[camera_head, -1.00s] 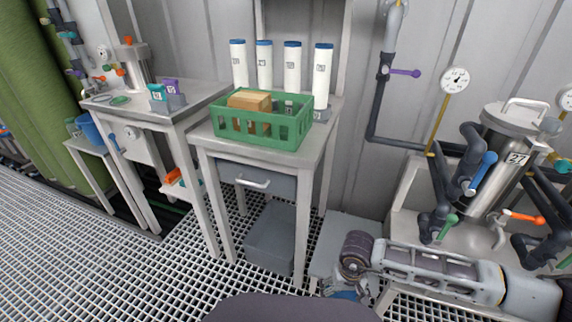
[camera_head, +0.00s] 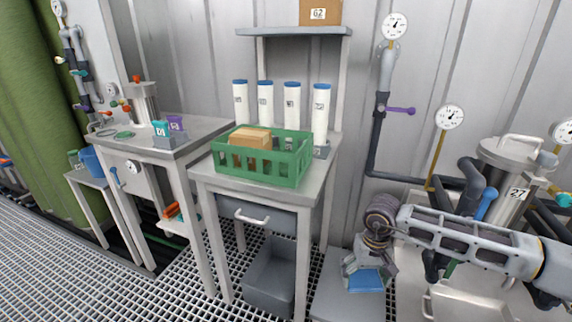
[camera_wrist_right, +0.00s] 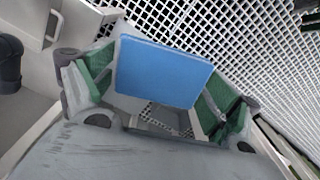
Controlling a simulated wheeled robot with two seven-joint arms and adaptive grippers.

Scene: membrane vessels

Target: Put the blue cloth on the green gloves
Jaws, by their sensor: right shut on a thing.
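The blue cloth (camera_head: 366,281) is a flat, folded rectangle in my right gripper (camera_head: 365,266), above the grey low surface at the lower right. In the right wrist view the blue cloth (camera_wrist_right: 165,72) sits between the two green-padded fingers of my right gripper (camera_wrist_right: 160,82), which are shut on it. I cannot clearly make out the green gloves. A small teal item (camera_head: 180,217) lies by an orange one on a low shelf at the left, but I cannot tell what it is. My left gripper is not in view.
A green crate (camera_head: 240,166) with a cardboard box stands on the middle table (camera_head: 205,174), before several white cylinders. A grey bin (camera_head: 268,285) stands beneath. The left bench (camera_head: 215,127) holds small containers. Pipes and a steel vessel (camera_head: 505,180) crowd the right.

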